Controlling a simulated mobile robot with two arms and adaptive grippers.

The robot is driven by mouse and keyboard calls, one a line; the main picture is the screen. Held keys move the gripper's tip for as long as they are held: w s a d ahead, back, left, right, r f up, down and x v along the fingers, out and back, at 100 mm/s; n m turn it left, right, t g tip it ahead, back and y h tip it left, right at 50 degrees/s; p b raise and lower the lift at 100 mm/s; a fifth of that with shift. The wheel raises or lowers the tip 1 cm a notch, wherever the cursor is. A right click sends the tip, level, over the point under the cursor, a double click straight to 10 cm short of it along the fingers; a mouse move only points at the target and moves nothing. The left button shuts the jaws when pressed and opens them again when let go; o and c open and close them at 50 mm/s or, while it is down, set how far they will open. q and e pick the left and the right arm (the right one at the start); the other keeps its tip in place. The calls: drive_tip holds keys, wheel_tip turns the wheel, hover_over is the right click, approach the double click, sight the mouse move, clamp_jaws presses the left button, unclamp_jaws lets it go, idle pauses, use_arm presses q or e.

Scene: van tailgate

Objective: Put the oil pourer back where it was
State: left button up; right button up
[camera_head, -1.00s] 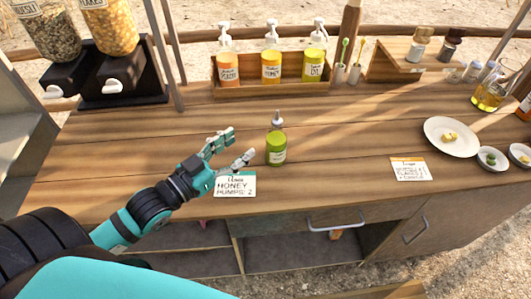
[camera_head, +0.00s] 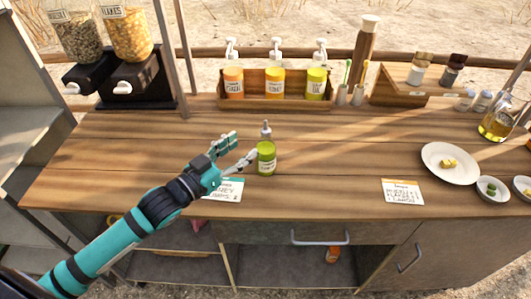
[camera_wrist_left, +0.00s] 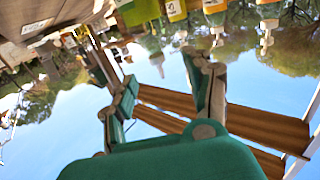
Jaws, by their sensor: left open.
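A green bottle (camera_head: 266,158) with a grey spout stands upright on the wooden counter (camera_head: 330,150). A glass bottle of yellow oil (camera_head: 497,122) stands at the right end of the counter. I cannot tell for certain which of the two is the oil pourer. My left gripper (camera_head: 241,149) is open and empty, just left of the green bottle, with one fingertip very near it; I cannot tell if they touch. In the left wrist view my gripper (camera_wrist_left: 165,78) has its fingers apart with nothing between them. My right gripper is out of view.
A wooden rack (camera_head: 275,104) holds three pump bottles at the back. Dispensers (camera_head: 132,80) stand at the back left. A honey card (camera_head: 226,190) lies under my wrist; another card (camera_head: 402,192) lies to the right. A white plate (camera_head: 432,165) and small bowls (camera_head: 491,189) are at the right.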

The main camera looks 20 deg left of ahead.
sight(262, 134)
use_arm(q)
drive_tip(key=x, duration=0.2)
drive_tip(key=p+x, duration=0.1)
drive_tip(key=x, duration=0.5)
drive_tip(key=shift+d+r+p, duration=0.1)
drive_tip(key=shift+d+p, duration=0.25)
drive_tip(key=shift+w+d, duration=0.15)
drive_tip(key=shift+w, duration=0.15)
drive_tip(key=shift+s, duration=0.1)
drive_tip(key=shift+c, duration=0.2)
drive_tip(key=c, duration=0.7)
clamp_jaws()
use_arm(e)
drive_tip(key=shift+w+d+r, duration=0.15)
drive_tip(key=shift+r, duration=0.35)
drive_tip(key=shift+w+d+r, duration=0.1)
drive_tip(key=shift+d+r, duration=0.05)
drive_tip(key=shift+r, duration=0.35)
